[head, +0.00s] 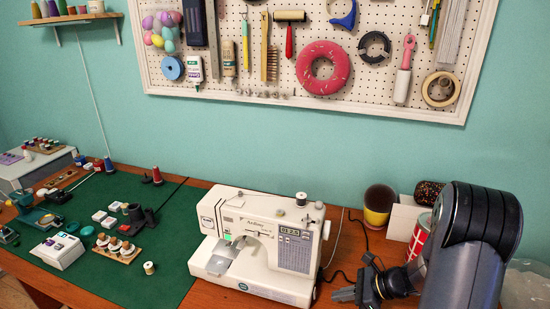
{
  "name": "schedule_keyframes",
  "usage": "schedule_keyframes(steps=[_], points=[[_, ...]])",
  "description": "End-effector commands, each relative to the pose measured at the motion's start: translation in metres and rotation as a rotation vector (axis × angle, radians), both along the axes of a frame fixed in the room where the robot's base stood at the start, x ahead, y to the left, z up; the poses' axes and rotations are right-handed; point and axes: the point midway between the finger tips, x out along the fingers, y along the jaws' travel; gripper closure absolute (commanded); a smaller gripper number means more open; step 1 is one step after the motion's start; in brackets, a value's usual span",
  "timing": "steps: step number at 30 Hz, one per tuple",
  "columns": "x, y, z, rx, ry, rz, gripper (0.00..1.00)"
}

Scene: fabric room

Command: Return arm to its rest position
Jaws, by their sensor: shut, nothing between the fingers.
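My gripper (345,295) is low at the right of the head view, just right of the sewing machine. Its dark fingers point left and are shut with nothing between them. My dark arm rises at the right edge and hides part of the table behind it. The white sewing machine (232,228) stands upright on the wooden table (205,288), a little left of my gripper.
A green mat (150,205) at left holds spools and small boxes. A pegboard (225,105) with tools hangs on the wall. A cable runs near my gripper.

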Motion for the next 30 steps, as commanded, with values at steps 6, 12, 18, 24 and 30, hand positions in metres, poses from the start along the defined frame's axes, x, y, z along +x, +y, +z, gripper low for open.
schedule_keyframes(steps=[6, 12, 18, 24, 30], points=[[-0.007, -0.026, 0.002, 0.028, -0.016, -0.005, 1.00], [-0.012, -0.041, 0.014, 0.030, -0.014, -0.005, 1.00], [-0.014, -0.044, 0.017, 0.030, -0.012, -0.002, 1.00], [-0.013, -0.044, 0.017, 0.030, -0.012, -0.002, 1.00], [-0.011, -0.036, 0.011, 0.031, -0.010, 0.000, 1.00]])
